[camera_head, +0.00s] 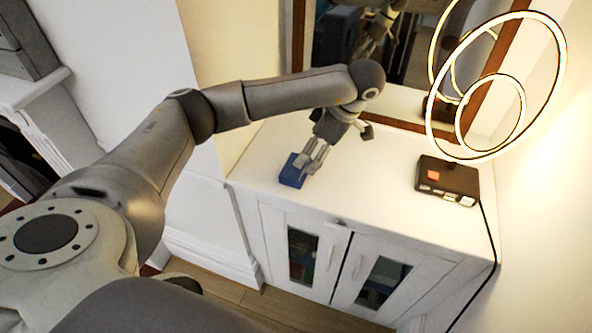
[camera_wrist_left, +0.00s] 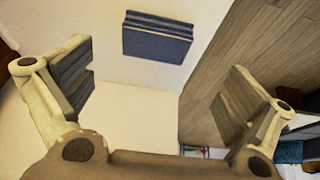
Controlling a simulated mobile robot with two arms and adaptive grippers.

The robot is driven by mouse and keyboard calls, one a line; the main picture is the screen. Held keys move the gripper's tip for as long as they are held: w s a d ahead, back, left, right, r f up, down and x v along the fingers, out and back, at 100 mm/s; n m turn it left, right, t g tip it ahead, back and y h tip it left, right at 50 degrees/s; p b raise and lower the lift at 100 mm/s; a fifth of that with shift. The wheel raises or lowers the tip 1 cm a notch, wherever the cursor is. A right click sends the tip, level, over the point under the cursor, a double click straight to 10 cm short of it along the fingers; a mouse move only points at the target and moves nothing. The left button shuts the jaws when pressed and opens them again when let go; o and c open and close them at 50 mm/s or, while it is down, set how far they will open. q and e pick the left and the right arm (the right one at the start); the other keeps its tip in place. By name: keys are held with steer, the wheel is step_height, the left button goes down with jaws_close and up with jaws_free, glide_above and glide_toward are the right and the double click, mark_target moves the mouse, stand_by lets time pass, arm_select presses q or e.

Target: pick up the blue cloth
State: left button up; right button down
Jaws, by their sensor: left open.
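The blue cloth (camera_head: 292,170) is a small folded block on the white cabinet top, near its left front edge. In the left wrist view the cloth (camera_wrist_left: 157,37) shows layered folds and lies ahead of the fingers, near the cabinet edge. My left gripper (camera_head: 312,160) is just right of the cloth in the head view. In the left wrist view the left gripper (camera_wrist_left: 165,95) is open, with nothing between its fingers. My right gripper is not seen.
The white cabinet (camera_head: 390,200) has glass-fronted doors. A black box (camera_head: 447,180) with a ring lamp (camera_head: 495,90) stands at its right. A brown-framed mirror (camera_head: 410,60) is behind. The wood floor (camera_wrist_left: 205,100) lies beyond the cabinet edge.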

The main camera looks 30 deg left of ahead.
mark_target(296, 170)
arm_select(q)
steer(key=x, duration=0.3)
steer(key=shift+a+f, duration=0.15)
steer(key=shift+f, duration=0.15)
steer(key=x, duration=0.2)
steer(key=a+p+x, duration=0.1)
steer(key=x, duration=0.1)
steer(key=shift+a+f, duration=0.1)
steer(key=shift+f, duration=0.35)
steer(key=shift+w, duration=0.1)
steer(key=shift+c, duration=0.4)
steer(key=c, duration=0.8)
steer(key=shift+r, duration=0.1)
